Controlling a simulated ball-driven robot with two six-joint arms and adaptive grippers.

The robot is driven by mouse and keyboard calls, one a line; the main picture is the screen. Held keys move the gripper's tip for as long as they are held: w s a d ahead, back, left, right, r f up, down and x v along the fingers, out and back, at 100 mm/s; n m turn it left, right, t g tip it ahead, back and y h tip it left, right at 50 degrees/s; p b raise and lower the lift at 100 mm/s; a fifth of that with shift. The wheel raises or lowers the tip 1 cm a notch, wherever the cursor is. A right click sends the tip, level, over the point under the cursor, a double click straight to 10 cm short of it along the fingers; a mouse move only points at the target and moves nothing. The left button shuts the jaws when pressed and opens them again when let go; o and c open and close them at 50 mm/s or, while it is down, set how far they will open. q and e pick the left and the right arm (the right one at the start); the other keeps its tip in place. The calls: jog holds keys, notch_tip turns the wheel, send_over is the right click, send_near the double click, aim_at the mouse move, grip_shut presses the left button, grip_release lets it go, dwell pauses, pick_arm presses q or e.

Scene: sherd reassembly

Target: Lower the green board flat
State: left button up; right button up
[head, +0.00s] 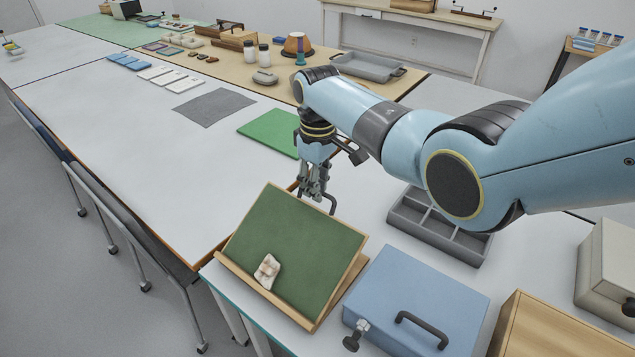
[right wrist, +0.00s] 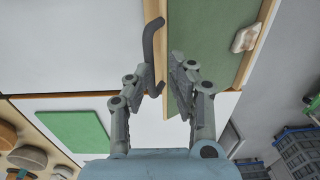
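The green board (head: 297,240) stands tilted in its wooden frame on the near table, its face sloping toward the front ledge. A pale sherd (head: 267,271) rests low on its face by the ledge; it also shows in the right wrist view (right wrist: 245,38). My right gripper (head: 313,190) points down at the board's upper edge. In the right wrist view its fingers (right wrist: 158,85) are apart, with a dark curved bar (right wrist: 153,45) and the board's edge between them. Whether a finger touches either is unclear. My left gripper is not in view.
A blue case (head: 420,300) with a dark handle stands right of the board. A grey divided tray (head: 440,228) lies behind the case. A flat green mat (head: 268,131) and a grey mat (head: 213,107) lie on the white table, which is largely clear at left.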

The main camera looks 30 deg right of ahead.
jog(key=shift+o, duration=0.8)
notch_tip(320, 180, up, 12)
jog(key=shift+d, duration=0.2)
jog(key=shift+w, duration=0.1)
